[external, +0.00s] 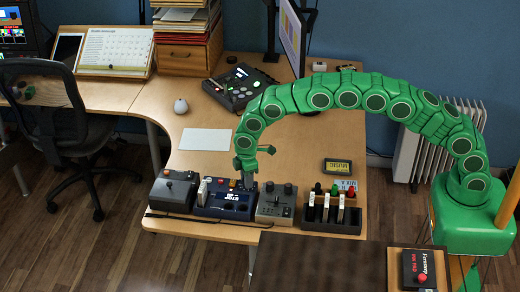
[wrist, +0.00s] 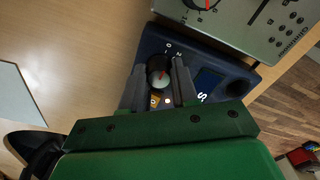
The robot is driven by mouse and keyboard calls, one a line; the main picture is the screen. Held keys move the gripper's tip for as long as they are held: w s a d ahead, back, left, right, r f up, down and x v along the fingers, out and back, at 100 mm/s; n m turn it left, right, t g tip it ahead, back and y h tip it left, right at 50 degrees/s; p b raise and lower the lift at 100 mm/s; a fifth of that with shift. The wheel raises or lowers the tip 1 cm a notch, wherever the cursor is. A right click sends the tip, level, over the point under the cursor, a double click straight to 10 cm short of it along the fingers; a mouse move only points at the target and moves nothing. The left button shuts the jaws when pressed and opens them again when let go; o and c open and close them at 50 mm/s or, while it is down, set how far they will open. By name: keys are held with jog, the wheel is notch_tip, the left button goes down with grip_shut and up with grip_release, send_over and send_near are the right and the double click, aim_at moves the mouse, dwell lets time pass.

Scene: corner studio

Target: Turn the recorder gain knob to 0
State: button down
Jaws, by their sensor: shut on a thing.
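The recorder (external: 222,207) is a dark blue box near the front edge of the desk, and it fills the middle of the wrist view (wrist: 228,74). In the external view my gripper (external: 246,180) reaches down onto the recorder and hides the knob.
A grey box with a red-pointed dial (external: 275,205) stands close on the right. A box with a red-topped control (external: 173,190) is on the left. A dark rack (external: 330,221) stands farther right. A white sheet (external: 205,139) lies behind, with clear desk around it.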

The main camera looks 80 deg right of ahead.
jog(key=shift+s+d+f, duration=0.1)
dwell(0.3)
jog(key=c, duration=0.8)
grip_release()
jog(key=shift+c, duration=0.2)
notch_tip(320, 180, up, 7)
jog(key=shift+f, duration=0.1)
jog(key=shift+r, duration=0.55)
